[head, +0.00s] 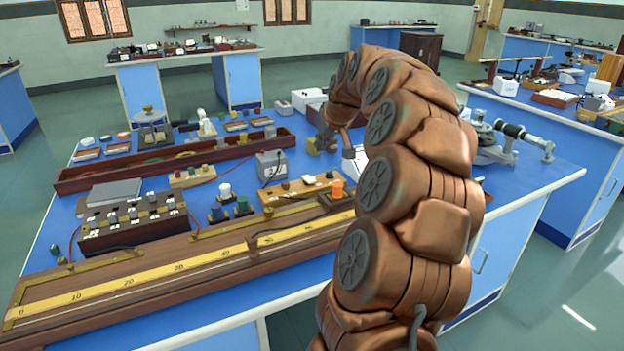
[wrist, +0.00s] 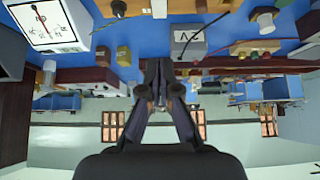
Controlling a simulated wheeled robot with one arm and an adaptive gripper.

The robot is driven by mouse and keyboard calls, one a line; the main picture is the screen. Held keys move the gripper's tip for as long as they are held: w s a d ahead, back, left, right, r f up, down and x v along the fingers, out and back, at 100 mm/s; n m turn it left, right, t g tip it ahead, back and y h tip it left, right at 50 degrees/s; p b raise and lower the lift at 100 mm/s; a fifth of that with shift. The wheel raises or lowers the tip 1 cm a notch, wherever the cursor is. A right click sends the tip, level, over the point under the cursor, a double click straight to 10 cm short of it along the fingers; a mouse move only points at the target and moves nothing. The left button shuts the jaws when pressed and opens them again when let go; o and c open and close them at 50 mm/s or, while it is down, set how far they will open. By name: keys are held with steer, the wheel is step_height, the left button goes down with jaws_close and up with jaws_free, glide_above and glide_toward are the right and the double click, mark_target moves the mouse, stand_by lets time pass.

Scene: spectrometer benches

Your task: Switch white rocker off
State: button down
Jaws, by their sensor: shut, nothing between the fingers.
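My gripper (wrist: 157,68) is shut and empty, with its fingertips together in the wrist view, which looks upside down. In the head view my gripper (head: 324,141) is small, beyond the bend of my arm, above the blue bench. I cannot pick out the white rocker with certainty. A small white part (wrist: 160,8) shows at the top edge of the wrist view, beyond the fingertips and apart from them; it is too small and cut off to tell whether it is the rocker or how it is set. My arm hides part of the bench.
A grey box (head: 271,167) marked 2V in the wrist view (wrist: 190,36) stands near my gripper. A white-faced meter (wrist: 45,24) is at the wrist view's top left. A long wooden tray (head: 180,160) and a metre-scale board (head: 180,265) crowd the bench.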

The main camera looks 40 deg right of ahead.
stand_by(0.3)
glide_above(310, 180)
steer(key=f, duration=0.8)
steer(key=shift+s+p, duration=0.35)
step_height(310, 180, down, 3)
steer(key=shift+s+r, duration=0.1)
steer(key=shift+r, duration=0.05)
steer(key=shift+s+a+f, duration=0.1)
steer(key=shift+a+f, duration=0.05)
steer(key=shift+f, duration=0.5)
steer(key=shift+s+f+t+b, duration=0.15)
steer(key=shift+f+t+b, duration=0.35)
steer(key=shift+b, duration=0.5)
steer(key=shift+r, duration=0.3)
steer(key=shift+r, duration=0.65)
